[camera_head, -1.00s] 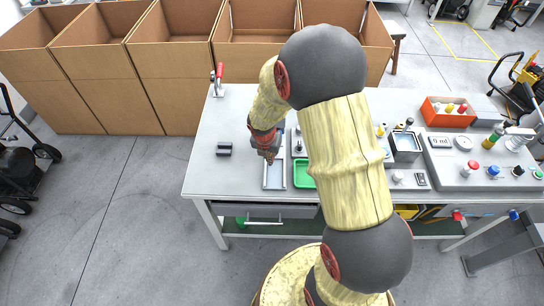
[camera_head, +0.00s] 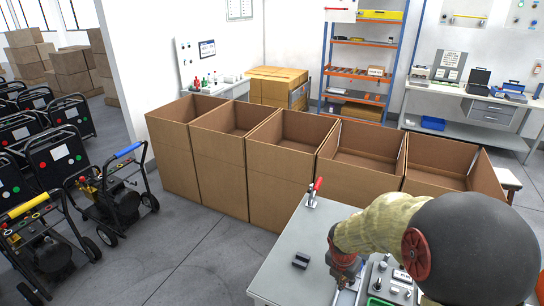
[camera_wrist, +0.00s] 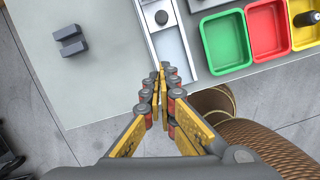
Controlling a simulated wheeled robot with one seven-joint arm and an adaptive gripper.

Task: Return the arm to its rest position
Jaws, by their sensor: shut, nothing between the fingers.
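My gripper (camera_wrist: 160,82) is shut and empty in the wrist view, its fingertips together over the lower end of a narrow grey tray (camera_wrist: 171,45) on the bench. It also shows in the head view (camera_head: 345,280), low over the grey workbench (camera_head: 300,240). My arm is bent over the bench at the lower right of the head view and hides much of the bench top. A dark notched block (camera_wrist: 72,41) lies on the bench to the left of the gripper, apart from it.
Green (camera_wrist: 226,40) and red (camera_wrist: 268,28) trays stand right of the gripper. A red-handled toggle clamp (camera_head: 314,193) stands at the bench's back corner. A row of open cardboard boxes (camera_head: 220,165) lies behind the bench. Wheeled machines (camera_head: 110,195) stand at left, with clear floor between.

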